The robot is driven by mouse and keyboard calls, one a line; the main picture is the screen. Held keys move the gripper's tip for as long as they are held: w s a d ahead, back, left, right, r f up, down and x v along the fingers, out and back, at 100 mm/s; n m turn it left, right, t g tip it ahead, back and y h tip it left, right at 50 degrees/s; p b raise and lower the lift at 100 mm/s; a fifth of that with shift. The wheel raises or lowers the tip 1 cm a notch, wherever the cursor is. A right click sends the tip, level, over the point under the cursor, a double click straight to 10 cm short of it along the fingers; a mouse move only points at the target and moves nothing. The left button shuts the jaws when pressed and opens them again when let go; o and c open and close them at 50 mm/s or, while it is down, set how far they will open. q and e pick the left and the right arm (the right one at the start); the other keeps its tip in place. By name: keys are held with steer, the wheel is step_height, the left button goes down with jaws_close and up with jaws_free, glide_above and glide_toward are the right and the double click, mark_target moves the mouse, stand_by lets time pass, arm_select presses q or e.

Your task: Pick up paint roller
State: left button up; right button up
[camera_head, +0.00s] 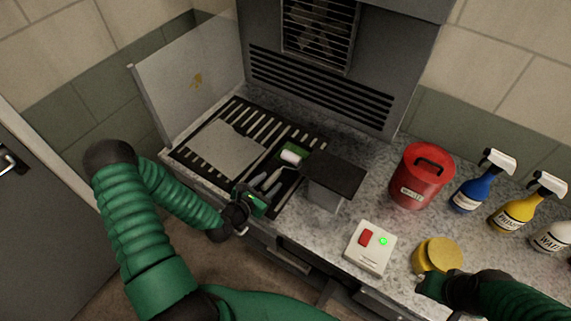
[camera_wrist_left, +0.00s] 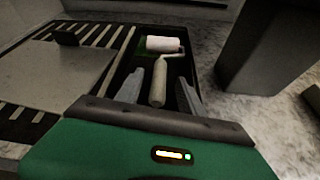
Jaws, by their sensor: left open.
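The paint roller (camera_wrist_left: 163,45) has a white roller sleeve and a pale handle (camera_wrist_left: 159,82). It lies in a dark slotted tray (camera_wrist_left: 121,72), and its white sleeve also shows in the head view (camera_head: 291,157). My left gripper (camera_wrist_left: 160,92) is open, with one finger on each side of the handle in the wrist view. I cannot tell whether the fingers touch it. In the head view my left gripper (camera_head: 265,188) is low over the tray's front right part. My right gripper (camera_head: 428,286) is at the lower right by the yellow round pads; its fingers are unclear.
A grey box with a dark top (camera_head: 333,173) stands just right of the roller. A grey plate (camera_head: 222,148) lies on the slotted tray. A switch box (camera_head: 370,247), yellow pads (camera_head: 441,254), red canister (camera_head: 417,176) and spray bottles (camera_head: 514,202) stand rightward on the counter.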

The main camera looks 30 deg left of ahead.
mark_target(273, 179)
arm_select(q)
steer(key=shift+x, duration=1.6)
steer(key=shift+s+a, duration=0.15)
steer(key=shift+s, duration=0.05)
steer(key=c, duration=0.6)
jaws_close()
